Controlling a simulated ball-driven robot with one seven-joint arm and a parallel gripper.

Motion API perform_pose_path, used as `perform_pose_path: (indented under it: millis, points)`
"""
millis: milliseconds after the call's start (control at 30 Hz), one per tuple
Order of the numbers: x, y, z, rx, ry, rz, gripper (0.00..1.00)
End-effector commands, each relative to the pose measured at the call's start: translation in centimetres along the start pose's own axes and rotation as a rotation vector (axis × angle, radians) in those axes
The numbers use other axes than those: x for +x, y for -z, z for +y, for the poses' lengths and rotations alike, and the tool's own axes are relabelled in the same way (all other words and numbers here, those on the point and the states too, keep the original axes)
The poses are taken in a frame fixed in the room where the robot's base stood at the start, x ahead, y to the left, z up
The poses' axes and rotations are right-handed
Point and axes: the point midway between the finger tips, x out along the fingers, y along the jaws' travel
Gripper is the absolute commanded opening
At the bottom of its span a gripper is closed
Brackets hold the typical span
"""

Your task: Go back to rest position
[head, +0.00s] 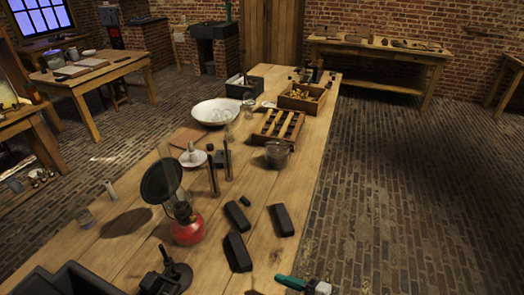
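At the bottom edge of the head view, a teal and grey-white piece (303,286) shows by the right edge of the table. It seems to be the end of my arm with my gripper, but it is mostly cut off. I cannot tell whether its fingers are open or shut, or whether it holds anything. Three black blocks (238,252) lie on the long wooden table (150,240) just beyond it. A glass jar (277,153) stands farther back near the right edge.
A red oil lamp (187,228) with a glass chimney and a round dark disc stands mid-table. A black stand (170,275) is at the front. A white bowl (215,111), a slotted wooden tray (278,127) and a wooden box (302,98) are farther back. The brick floor (400,200) to the right is clear.

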Motion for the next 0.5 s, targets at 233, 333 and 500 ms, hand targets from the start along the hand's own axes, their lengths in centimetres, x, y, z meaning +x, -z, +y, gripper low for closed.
perform_pose_path:
  millis: [233, 333, 500]
  points:
    - [-3.6, 0.2, 4.6, -0.274, -0.222, 0.094, 0.48]
    - [-6.3, 0.4, 7.0, -0.427, -0.368, 0.141, 0.48]
    - [-13.9, 0.2, 11.1, -0.722, -0.720, 0.216, 0.48]
